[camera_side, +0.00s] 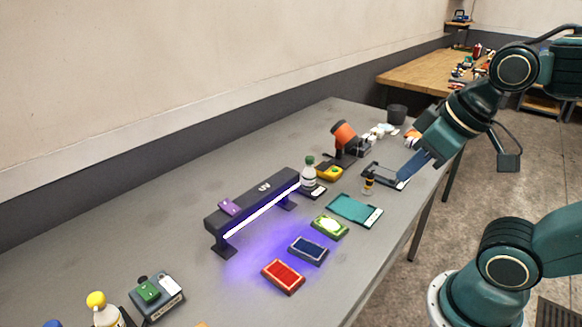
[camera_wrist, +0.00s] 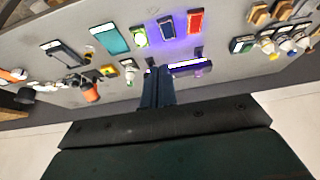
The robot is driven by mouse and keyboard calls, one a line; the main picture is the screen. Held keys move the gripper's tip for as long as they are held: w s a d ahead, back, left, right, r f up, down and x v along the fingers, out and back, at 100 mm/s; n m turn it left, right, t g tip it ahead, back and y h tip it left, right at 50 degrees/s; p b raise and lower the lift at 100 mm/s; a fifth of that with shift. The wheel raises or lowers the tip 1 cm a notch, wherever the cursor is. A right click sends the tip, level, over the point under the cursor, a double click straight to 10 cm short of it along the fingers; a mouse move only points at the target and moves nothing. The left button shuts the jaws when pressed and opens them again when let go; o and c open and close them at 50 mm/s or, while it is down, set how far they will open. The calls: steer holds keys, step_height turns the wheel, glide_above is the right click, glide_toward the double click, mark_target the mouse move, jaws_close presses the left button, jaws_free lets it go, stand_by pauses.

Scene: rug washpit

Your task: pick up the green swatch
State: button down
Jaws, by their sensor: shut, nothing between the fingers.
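The green swatch (camera_side: 329,226) is a small framed pad with a bright pale middle. It lies flat on the grey table, between a dark blue swatch (camera_side: 308,250) and a flat teal piece (camera_side: 355,209). In the wrist view the green swatch (camera_wrist: 140,37) shows near the top, beside the blue one (camera_wrist: 167,29). My gripper (camera_side: 413,165) is shut and empty. It is above the table's right side, up and to the right of the green swatch and apart from it. Its closed fingers (camera_wrist: 157,74) show at the middle of the wrist view.
A black lamp bar (camera_side: 250,204) glowing violet stands left of the swatches. A bottle (camera_side: 308,175), a small yellow-and-black vial (camera_side: 368,184), a dark tray (camera_side: 377,170) and an orange-headed tool (camera_side: 344,136) stand farther back. The table front is partly clear.

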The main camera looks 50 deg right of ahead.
stand_by(0.3)
jaws_free()
stand_by(0.4)
steer(key=w+d+f+n+g+y, duration=0.1)
steer(key=w+d+f+n+g, duration=0.1)
steer(key=w+n, duration=0.35)
steer(key=w+d+f+n+g+y, duration=0.1)
steer(key=w+d+f+n+g, duration=0.2)
steer(key=w, duration=0.4)
steer(key=w+d+f+n+y, duration=0.2)
steer(key=w+d+f+n, duration=0.3)
steer(key=d+f+n, duration=0.3)
steer(key=shift+w+f+n+y, duration=0.3)
steer(key=shift+w+f+n, duration=0.1)
steer(key=shift+f, duration=0.15)
